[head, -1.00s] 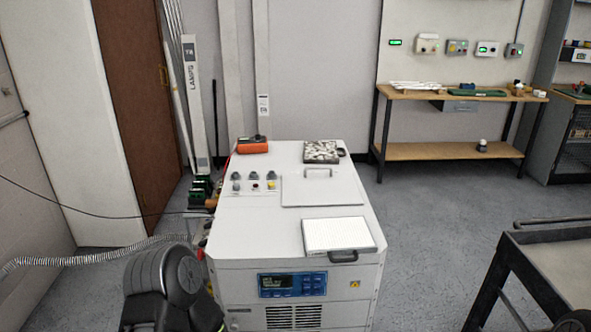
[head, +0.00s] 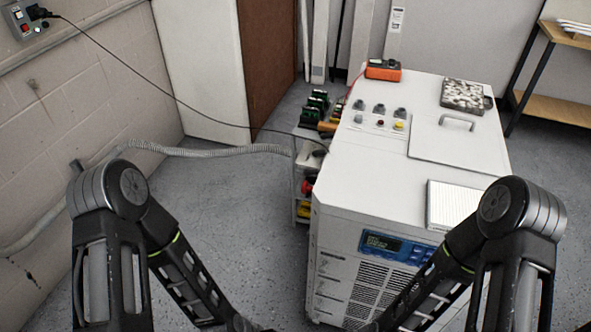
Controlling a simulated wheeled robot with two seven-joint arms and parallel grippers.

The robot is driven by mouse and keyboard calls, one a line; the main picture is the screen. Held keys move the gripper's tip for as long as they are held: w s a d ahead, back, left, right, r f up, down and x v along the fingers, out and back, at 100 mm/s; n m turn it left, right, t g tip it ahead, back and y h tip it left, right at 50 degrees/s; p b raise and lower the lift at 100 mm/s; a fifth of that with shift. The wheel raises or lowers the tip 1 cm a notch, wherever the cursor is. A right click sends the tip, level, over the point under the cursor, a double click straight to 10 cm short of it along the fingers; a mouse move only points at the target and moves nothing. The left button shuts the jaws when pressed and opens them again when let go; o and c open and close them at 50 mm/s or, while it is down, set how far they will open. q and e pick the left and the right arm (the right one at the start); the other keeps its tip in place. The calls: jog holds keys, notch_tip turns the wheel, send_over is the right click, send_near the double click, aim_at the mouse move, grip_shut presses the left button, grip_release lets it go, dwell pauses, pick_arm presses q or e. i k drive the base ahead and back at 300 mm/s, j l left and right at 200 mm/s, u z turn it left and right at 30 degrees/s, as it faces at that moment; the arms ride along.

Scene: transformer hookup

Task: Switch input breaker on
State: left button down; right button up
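A grey box (head: 22,22) with small red and orange controls is on the block wall at the top left of the head view. A black plug (head: 38,12) sits at it, and its dark cable runs down to the right toward the white cabinet (head: 370,170). The cabinet top has a small panel with several knobs or buttons (head: 379,123), and its front has a blue display panel (head: 385,246). I cannot tell which control is the input breaker or its position. Both my arms show, but their grippers are below the frame.
A side shelf (head: 301,180) with green and orange items stands at the cabinet's left. An orange meter (head: 383,70) and a speckled block (head: 462,95) lie on top. A grey corrugated hose (head: 215,152) crosses the floor. The floor left of the cabinet is otherwise open.

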aim_at(312, 172)
jog(key=i+j, duration=0.15)
jog(key=j, duration=0.25)
jog(key=i+j+z, duration=0.15)
jog(key=j, duration=0.25)
jog(key=i+j, duration=0.2)
jog(key=j, duration=0.25)
jog(key=i+j+z, duration=0.1)
jog(key=j, duration=0.3)
jog(key=i+j+z, duration=0.1)
jog(key=j, duration=0.35)
jog(key=i+j, duration=0.15)
jog(key=j, duration=0.3)
jog(key=i+j+z, duration=0.1)
jog(key=j, duration=0.35)
